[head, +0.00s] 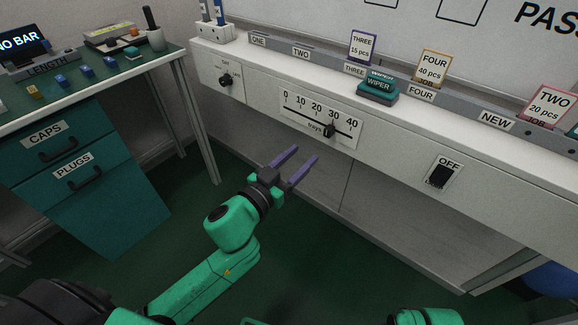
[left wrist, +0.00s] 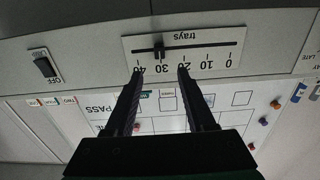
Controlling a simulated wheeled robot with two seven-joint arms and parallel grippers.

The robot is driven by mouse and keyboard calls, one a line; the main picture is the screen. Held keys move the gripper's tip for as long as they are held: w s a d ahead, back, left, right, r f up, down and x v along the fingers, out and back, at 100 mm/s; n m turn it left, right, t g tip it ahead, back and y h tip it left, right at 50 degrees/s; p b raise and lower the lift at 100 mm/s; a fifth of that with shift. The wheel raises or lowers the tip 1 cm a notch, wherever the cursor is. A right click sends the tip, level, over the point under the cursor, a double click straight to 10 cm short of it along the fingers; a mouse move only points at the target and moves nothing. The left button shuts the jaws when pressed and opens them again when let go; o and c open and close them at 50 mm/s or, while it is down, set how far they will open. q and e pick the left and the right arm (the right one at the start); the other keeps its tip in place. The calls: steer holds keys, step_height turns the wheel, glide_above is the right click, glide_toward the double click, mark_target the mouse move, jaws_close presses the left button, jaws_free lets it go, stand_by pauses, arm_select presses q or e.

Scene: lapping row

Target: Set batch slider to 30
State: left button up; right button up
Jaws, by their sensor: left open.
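The batch slider is a white panel (head: 300,126) marked 0 to 40 with "trays" under its track, on the front of the light-coloured ledge. Its dark knob (head: 330,131) stands at about the 30 mark. In the left wrist view the panel (left wrist: 215,68) appears upside down, and the knob (left wrist: 159,47) is close to the 30 mark there too. My left gripper (head: 306,153) is open and empty, in front of the panel and apart from the knob. Its two fingers also show in the left wrist view (left wrist: 161,70). My right gripper is out of view.
A rotary knob (head: 225,81) is left of the slider, and an OFF rocker switch (head: 440,177) is to its right. A desk with teal drawers (head: 85,170) is at left. Floor between is clear.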

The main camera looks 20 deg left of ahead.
arm_select(q)
steer(key=v, duration=0.4)
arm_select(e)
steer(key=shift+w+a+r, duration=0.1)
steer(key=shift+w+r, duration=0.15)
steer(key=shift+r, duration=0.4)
